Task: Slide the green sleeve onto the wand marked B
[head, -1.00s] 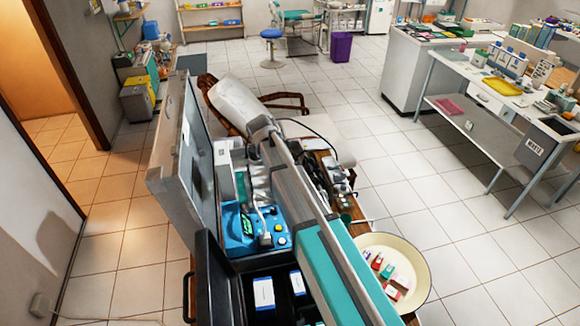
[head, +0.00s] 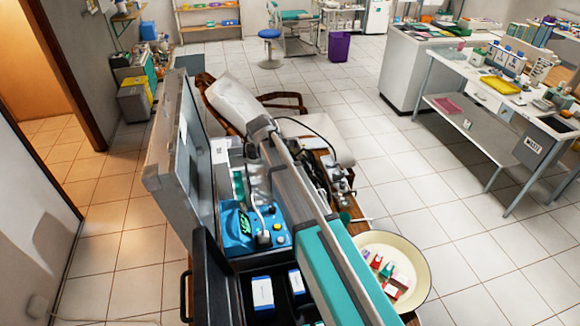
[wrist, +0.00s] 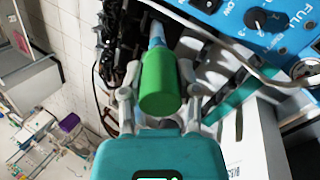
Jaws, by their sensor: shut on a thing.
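The green sleeve (wrist: 160,85) is a bright green cylinder between the two grey fingers of my gripper (wrist: 160,93) in the wrist view. My gripper is shut on it. A pale blue, narrow piece (wrist: 157,35) stands in line with the sleeve, just past its far end; it looks like part of a wand. I cannot tell whether it is inside the sleeve or only behind it. No letter B is readable. In the head view my own arm hides the gripper and sleeve.
A blue control unit (head: 236,230) with knobs sits left of my arm, and it shows at upper right in the wrist view (wrist: 240,10). A grey cable (wrist: 225,65) runs close to the sleeve. A cream dish (head: 420,280) holds small coloured pieces. An open black case (head: 228,285) stands in front.

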